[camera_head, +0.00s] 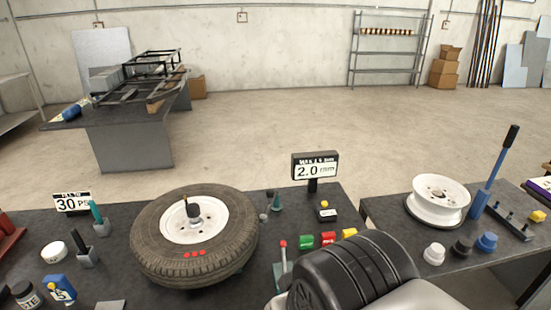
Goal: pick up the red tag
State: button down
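A small red block (328,238), which looks like the red tag, lies on the dark workbench (262,225) right of the tire. It sits between a green block (306,242) on its left and a yellow block (349,233) on its right, in a slanting row. Pale marks show on its front, too small to read. Its upper face is in plain view. A large black ribbed rounded body is close in front of the row at the bottom of the picture. My gripper is not in view.
A tire on a white rim (195,265) fills the middle bench. A red-topped lever (283,262) stands left of the row, and a "2.0" display (314,169) behind it. A white wheel rim (438,200) and blue lever (494,172) are on the right bench.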

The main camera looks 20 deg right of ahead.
aim_at(326, 239)
jog(key=z, duration=1.05)
jog(key=i+l, duration=0.3)
jog(key=i, duration=0.15)
jog(key=i+l, duration=0.35)
jog(key=i, duration=0.1)
